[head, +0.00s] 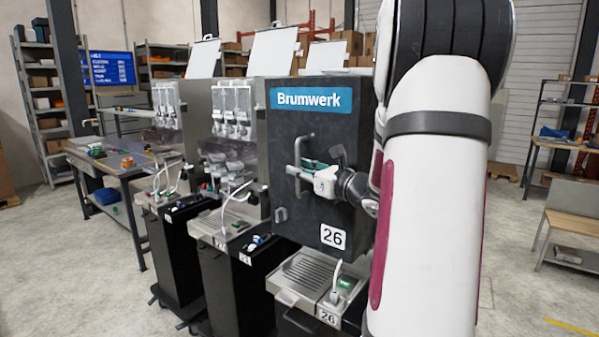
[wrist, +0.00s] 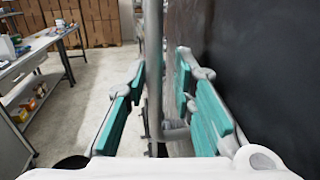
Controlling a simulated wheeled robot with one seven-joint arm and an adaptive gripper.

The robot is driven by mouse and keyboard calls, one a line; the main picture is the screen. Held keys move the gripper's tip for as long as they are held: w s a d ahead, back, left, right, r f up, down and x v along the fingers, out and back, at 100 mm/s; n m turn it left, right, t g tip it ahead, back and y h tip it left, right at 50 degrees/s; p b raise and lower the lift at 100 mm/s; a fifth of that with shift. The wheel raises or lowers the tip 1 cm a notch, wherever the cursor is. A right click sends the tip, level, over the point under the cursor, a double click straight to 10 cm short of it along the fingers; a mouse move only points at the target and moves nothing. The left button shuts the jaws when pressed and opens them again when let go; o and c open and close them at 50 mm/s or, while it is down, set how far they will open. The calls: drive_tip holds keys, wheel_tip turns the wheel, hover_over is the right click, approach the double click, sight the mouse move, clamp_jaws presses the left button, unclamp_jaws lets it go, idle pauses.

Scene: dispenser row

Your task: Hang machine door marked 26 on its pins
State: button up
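The machine door marked 26 (head: 322,150) is a dark panel with a blue "Brumwerk" label and a grey bar handle. It stands upright at the front of the nearest machine. Whether it sits on its pins cannot be seen. My gripper (head: 305,175) is at the door's handle. In the wrist view the handle (wrist: 153,70) runs upright between the two teal-padded fingers (wrist: 160,90), with gaps visible on both sides. The fingers look open around it. The door's dark face (wrist: 265,70) fills the right side there. My arm hides the door's right edge.
Machine 26's base with drip tray (head: 312,272) is below the door. Two more dispensers (head: 228,125) stand close on the left, with hoses in front. A workbench (head: 110,165) is farther left, a wooden bench (head: 570,220) at right. The floor between is clear.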

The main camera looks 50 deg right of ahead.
drive_tip(key=shift+f, duration=0.2)
drive_tip(key=s+a, duration=0.1)
drive_tip(key=s, duration=1.1)
drive_tip(key=shift+a, duration=0.2)
drive_tip(key=shift+w+a+r, duration=0.1)
drive_tip(key=w+a+f+n+g+y, duration=0.15)
drive_tip(key=a+n+g+y, duration=0.45)
drive_tip(key=a, duration=0.7)
drive_tip(key=w+a+n+g+y, duration=0.1)
drive_tip(key=w+a+n+y, duration=0.2)
drive_tip(key=a+n, duration=0.7)
drive_tip(key=s+a+f+n+g+h, duration=0.1)
drive_tip(key=s+a+n+g+h, duration=0.1)
drive_tip(key=s+a+n, duration=0.4)
drive_tip(key=s+a+f+n+g+h, duration=0.1)
drive_tip(key=s+a+n+g+h, duration=0.2)
drive_tip(key=n, duration=1.2)
drive_tip(key=s+a+h, duration=0.1)
drive_tip(key=s+a, duration=0.2)
drive_tip(key=a, duration=0.2)
drive_tip(key=shift+f+h, duration=0.3)
drive_tip(key=shift+h, duration=0.1)
